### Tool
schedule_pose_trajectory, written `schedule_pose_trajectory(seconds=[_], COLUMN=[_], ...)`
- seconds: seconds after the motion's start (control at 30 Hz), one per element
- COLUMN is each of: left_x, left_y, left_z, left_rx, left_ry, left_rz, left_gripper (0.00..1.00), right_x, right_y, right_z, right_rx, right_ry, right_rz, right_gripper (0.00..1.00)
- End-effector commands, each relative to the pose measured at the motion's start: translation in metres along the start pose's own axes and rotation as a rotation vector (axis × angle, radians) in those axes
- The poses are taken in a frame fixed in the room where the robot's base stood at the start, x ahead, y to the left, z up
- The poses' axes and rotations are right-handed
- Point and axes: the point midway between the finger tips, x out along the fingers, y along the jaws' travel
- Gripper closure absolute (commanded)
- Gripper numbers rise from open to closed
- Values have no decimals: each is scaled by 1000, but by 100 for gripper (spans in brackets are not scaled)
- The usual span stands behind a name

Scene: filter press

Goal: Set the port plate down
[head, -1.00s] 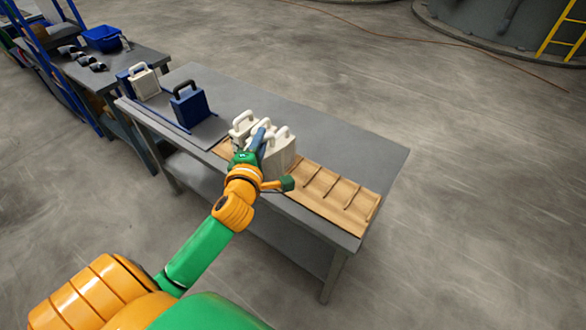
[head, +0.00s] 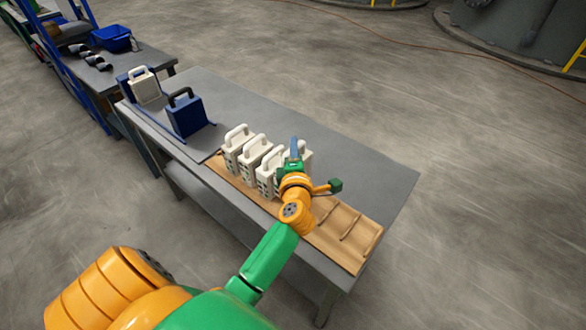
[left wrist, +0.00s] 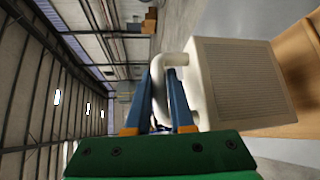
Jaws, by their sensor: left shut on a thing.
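My left gripper (head: 294,150) is shut on the handle of a white port plate (head: 307,159), over the wooden slotted rack (head: 330,235). The arm hides most of this plate in the head view. In the left wrist view the gripper (left wrist: 160,78) has its blue fingers on either side of the white handle, and the plate (left wrist: 242,84) shows a grey ribbed face. A tan wooden surface lies close to the plate's far edge; I cannot tell whether they touch. My right gripper is not in view.
Several white plates (head: 236,150) stand in a row on the rack's left part. The rack's right slots are empty. A dark blue plate (head: 186,115) and another white plate (head: 145,87) stand at the table's left. The table (head: 360,165) is bare behind the rack.

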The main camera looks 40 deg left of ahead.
Motion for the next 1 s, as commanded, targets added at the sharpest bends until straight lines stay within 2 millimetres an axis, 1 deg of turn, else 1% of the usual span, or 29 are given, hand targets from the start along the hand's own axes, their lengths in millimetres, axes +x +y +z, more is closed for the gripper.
schedule_pose_trajectory(seconds=[0.03,0.3,0.37,0.57,0.67,0.7,0.77,0.8,1.0], left_x=[2,8,8,8,8,8,8,8,8], left_y=[-12,-53,-57,-55,-57,-59,-58,-58,-58], left_z=[-1,-7,-8,-7,-8,-8,-8,-8,-8], left_rx=[2,0,0,-1,-1,-1,-1,-1,-1], left_ry=[-1,-1,-1,-1,-1,-1,-1,-1,-1], left_rz=[0,1,1,2,1,0,0,0,0], left_gripper=[100,100,100,100,100,77,60,50,49], right_x=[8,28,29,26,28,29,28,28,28], right_y=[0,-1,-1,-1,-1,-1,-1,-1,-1], right_z=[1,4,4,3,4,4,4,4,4], right_rx=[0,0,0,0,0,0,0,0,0], right_ry=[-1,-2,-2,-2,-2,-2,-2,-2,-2], right_rz=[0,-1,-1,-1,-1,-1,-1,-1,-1], right_gripper=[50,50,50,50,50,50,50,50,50])
